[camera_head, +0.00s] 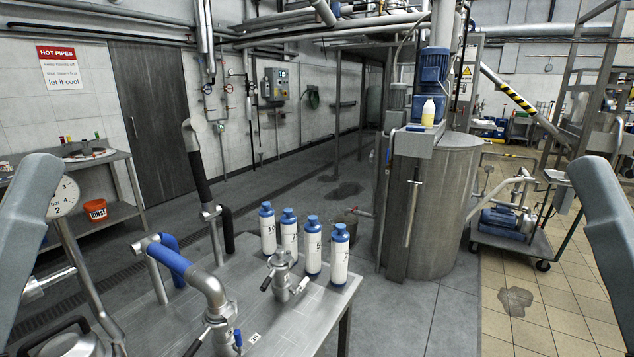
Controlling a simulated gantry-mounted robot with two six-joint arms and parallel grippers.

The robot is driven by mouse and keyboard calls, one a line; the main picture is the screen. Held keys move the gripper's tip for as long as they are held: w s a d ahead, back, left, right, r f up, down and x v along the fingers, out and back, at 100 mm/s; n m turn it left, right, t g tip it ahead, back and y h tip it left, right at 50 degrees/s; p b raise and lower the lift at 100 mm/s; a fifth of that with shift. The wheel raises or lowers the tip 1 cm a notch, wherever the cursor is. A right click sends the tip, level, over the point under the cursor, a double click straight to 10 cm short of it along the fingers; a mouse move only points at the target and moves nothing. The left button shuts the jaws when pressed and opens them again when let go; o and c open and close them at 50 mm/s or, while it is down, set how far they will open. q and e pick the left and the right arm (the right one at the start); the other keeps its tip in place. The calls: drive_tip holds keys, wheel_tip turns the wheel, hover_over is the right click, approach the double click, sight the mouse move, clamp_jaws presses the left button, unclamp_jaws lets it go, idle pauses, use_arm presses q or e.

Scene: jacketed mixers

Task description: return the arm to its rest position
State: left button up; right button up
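Only a grey-blue link of my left arm (30,235) shows, at the left edge. A similar link of my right arm (606,220) shows at the right edge. Neither gripper is in view, so whether they hold anything cannot be seen. Both visible links stand apart from the bottles on the metal table.
A metal table (300,322) in front bears several white bottles with blue caps (312,247), a valve fitting (283,272) and a bent pipe with a blue sleeve (195,275). A gauge (64,197) stands close beside my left arm. A large steel tank (440,215) stands behind.

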wheel_tip(320, 180, up, 38)
drive_tip(key=p, duration=3.4)
drive_tip(key=shift+p, duration=0.3)
